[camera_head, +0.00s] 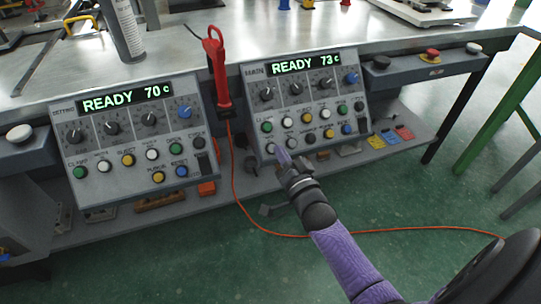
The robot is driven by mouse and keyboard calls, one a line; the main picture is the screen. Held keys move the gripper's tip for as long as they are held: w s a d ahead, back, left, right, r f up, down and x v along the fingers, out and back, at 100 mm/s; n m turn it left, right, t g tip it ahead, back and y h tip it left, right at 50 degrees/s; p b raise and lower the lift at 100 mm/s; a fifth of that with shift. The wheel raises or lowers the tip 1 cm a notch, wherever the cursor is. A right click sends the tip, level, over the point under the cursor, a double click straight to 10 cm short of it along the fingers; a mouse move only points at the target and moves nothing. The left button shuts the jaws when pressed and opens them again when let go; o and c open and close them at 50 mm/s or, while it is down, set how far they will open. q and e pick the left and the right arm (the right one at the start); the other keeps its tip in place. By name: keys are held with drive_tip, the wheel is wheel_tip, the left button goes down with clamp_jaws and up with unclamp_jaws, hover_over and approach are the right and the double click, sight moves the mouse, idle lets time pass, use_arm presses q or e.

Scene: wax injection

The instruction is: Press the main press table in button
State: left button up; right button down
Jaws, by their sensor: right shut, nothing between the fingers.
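The main control panel (305,95) stands at the front edge of the metal bench, right of centre. Its display (306,63) reads "READY 73 c". Below its dark knobs are rows of green, white, yellow and blue buttons; their labels are too small to read surely. My right gripper (283,157) is shut and empty. Its tips are at the panel's lower left, just below a white button (270,148). I cannot tell whether they touch the panel. The gripper may hide part of the panel's lower edge. My left gripper is not in view.
A second panel (130,130), reading "READY 70 c", stands to the left. A red tool (217,70) hangs between the panels, with an orange cable (235,185) running to the floor. A red button (431,54) sits on the box at right. A low shelf (405,128) holds coloured items.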

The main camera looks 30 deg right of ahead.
use_arm(q)
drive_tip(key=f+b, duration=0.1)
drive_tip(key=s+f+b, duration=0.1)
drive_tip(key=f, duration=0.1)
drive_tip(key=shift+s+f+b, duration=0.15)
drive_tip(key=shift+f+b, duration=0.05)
drive_tip(key=shift+b, duration=0.15)
use_arm(e)
drive_tip(key=w+f, duration=0.2)
drive_tip(key=w, duration=0.1)
drive_tip(key=shift+d+f, duration=0.3)
drive_tip(key=shift+d, duration=0.05)
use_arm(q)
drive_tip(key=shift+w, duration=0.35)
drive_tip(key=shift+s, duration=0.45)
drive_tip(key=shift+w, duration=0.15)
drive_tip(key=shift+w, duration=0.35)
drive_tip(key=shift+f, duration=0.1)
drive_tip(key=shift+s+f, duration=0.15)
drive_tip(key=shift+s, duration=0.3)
use_arm(e)
drive_tip(key=shift+w+d+f, duration=0.1)
drive_tip(key=shift+w+f, duration=0.15)
drive_tip(key=shift+w, duration=0.1)
